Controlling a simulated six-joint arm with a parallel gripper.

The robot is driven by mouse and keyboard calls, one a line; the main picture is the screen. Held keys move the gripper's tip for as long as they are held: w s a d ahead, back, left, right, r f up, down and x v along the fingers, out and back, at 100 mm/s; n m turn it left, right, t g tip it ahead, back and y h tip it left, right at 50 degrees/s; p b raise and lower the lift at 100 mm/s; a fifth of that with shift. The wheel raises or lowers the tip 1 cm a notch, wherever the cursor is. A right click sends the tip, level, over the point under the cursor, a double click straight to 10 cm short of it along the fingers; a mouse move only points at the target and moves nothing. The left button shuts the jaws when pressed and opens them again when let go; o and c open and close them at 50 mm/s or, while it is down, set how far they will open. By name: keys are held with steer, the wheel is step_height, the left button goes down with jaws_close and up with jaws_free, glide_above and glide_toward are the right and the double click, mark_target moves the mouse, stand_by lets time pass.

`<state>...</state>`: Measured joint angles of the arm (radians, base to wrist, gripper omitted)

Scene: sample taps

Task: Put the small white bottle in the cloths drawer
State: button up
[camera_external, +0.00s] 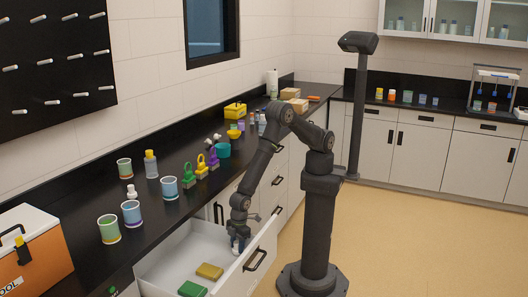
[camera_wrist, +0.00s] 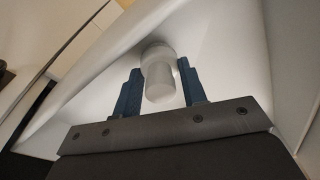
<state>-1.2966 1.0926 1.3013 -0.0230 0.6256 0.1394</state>
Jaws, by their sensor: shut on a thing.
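My gripper (camera_external: 238,246) points down inside the open white drawer (camera_external: 172,262), at its right end near the front panel. It is shut on a small white bottle, which shows between the two blue fingers (camera_wrist: 158,98) in the wrist view as a pale, rounded bottle (camera_wrist: 158,72). In the external view the held bottle is mostly hidden by the gripper. A yellow folded cloth or sponge (camera_external: 209,271) and a green one (camera_external: 192,289) lie in the drawer, left of my gripper. I cannot tell whether the bottle touches the drawer floor.
Another small white bottle (camera_external: 132,192) stands on the black counter (camera_external: 150,218) among several cups. Padlocks (camera_external: 201,166) stand farther along. An orange toolbox (camera_external: 35,250) sits at the counter's near left. The drawer's front panel and handle (camera_external: 256,260) are close beside my gripper.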

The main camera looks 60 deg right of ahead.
steer(key=shift+f, duration=0.35)
steer(key=shift+f, duration=0.15)
steer(key=o, duration=1)
steer(key=shift+c, duration=0.2)
step_height(320, 180, up, 12)
steer(key=d, duration=0.1)
steer(key=shift+s+d, duration=0.2)
steer(key=shift+s, duration=0.05)
